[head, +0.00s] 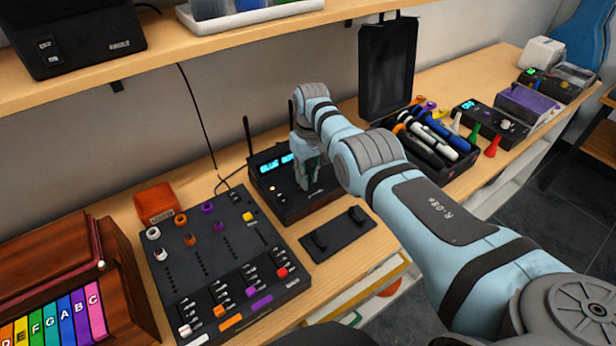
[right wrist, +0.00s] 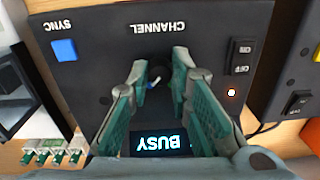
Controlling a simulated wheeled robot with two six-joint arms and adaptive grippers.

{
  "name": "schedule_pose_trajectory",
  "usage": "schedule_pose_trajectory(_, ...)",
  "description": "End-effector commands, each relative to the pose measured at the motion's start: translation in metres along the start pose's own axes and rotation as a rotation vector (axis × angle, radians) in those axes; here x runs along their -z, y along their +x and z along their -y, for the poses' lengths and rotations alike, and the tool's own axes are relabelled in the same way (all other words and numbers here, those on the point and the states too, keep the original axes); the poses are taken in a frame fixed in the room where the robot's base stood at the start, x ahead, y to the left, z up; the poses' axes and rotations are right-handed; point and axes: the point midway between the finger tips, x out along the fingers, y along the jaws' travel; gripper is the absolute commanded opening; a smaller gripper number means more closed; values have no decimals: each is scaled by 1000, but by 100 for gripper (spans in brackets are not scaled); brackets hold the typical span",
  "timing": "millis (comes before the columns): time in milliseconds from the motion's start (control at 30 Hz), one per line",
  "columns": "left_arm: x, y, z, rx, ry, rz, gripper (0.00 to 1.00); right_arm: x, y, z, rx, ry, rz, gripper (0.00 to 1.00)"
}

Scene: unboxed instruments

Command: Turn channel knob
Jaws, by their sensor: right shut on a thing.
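The black receiver with two antennas and two lit cyan windows (head: 267,166) stands on the bench in the head view. In the right wrist view its panel (right wrist: 105,45) appears upside down, with a CHANNEL label, and part of its display (right wrist: 158,141) reads BUSY. The dark channel knob (right wrist: 158,72) sits below the label, with a pale mark on it. My right gripper (head: 306,184) reaches down onto the panel. In the wrist view its two fingertips (right wrist: 159,70) are shut on the knob's sides. The knob is hidden in the head view. My left gripper is out of view.
On the panel are a blue SYNC button (right wrist: 64,50) and an on/off switch (right wrist: 241,56). A mixer (head: 225,258) stands left of the receiver and a black footswitch plate (head: 338,232) in front. A tray of markers (head: 430,140) lies to the right.

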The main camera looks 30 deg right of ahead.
Motion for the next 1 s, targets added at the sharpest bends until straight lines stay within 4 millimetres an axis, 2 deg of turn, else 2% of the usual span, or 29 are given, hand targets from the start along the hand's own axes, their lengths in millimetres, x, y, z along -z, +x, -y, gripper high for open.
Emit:
schedule_pose_trajectory(400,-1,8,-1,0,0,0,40,1,0,0,-1,-189,4,0)
schedule_pose_trajectory(900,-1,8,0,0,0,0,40,1,0,0,0,-210,5,0)
schedule_pose_trajectory(933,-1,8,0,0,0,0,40,1,0,0,0,-210,5,20)
schedule_pose_trajectory(1000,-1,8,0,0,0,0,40,1,0,0,0,-209,6,32)
